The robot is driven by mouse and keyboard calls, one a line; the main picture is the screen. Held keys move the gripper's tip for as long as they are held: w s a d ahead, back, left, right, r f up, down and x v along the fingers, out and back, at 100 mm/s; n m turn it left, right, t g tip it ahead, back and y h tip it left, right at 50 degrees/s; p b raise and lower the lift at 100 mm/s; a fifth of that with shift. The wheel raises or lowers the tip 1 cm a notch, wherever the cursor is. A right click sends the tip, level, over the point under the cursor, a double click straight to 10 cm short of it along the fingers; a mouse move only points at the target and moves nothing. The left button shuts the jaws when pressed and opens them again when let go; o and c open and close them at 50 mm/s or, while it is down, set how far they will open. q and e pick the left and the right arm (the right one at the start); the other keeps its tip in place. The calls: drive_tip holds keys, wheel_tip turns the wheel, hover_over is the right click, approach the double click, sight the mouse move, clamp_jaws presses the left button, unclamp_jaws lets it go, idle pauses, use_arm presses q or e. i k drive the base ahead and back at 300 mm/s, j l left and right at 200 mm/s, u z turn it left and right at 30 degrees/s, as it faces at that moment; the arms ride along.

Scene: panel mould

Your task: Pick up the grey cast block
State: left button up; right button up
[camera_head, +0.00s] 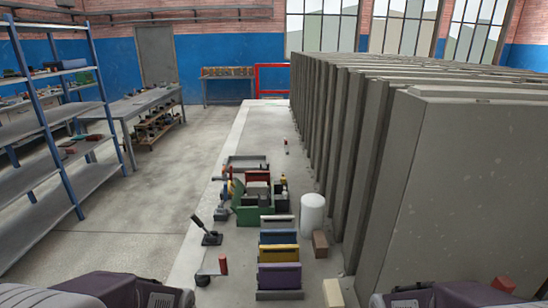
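I cannot tell for certain which thing is the grey cast block. A light grey block-like piece (277,221) stands at the far end of a row, behind a blue, a yellow and a purple piece, on the pale bench top. Another small grey piece (258,188) is among the things in and around a green crate (252,216). Large grey panels (455,180) stand upright in a row on the right. Parts of my arms show at the bottom left and bottom right corners; neither gripper's fingers are in view.
A white cylinder (313,212), a brown block (320,244) and a cream block (333,293) stand close to the panels. A black-handled tool (207,234) and a red cylinder (223,265) lie left of the row. A blue-posted shelf (75,130) is at the left, with open floor between.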

sight(252, 188)
drive_tip(key=k+j+u, duration=0.15)
drive_tip(key=k+u, duration=0.2)
drive_tip(key=k, duration=0.3)
drive_tip(key=u, duration=2.9)
drive_tip(key=i+z, duration=0.15)
drive_tip(key=i, duration=0.45)
drive_tip(key=i+j+z, duration=0.15)
drive_tip(key=i, duration=0.45)
drive_tip(key=i+l+z, duration=0.25)
drive_tip(key=z, duration=0.2)
drive_tip(key=i+l+z, duration=0.1)
drive_tip(key=i+z, duration=0.65)
drive_tip(key=z, duration=0.15)
drive_tip(key=i+z, duration=0.45)
drive_tip(key=i+j+z, duration=0.2)
drive_tip(key=z, duration=0.25)
drive_tip(key=i+l+z, duration=0.1)
drive_tip(key=i+z, duration=0.35)
drive_tip(key=i, duration=1.85)
drive_tip(key=i+j, duration=0.1)
drive_tip(key=i, duration=0.35)
drive_tip(key=i+j, duration=0.1)
drive_tip(key=i, duration=0.4)
drive_tip(key=i+j+z, duration=0.1)
drive_tip(key=i, duration=0.35)
drive_tip(key=z, duration=2.6)
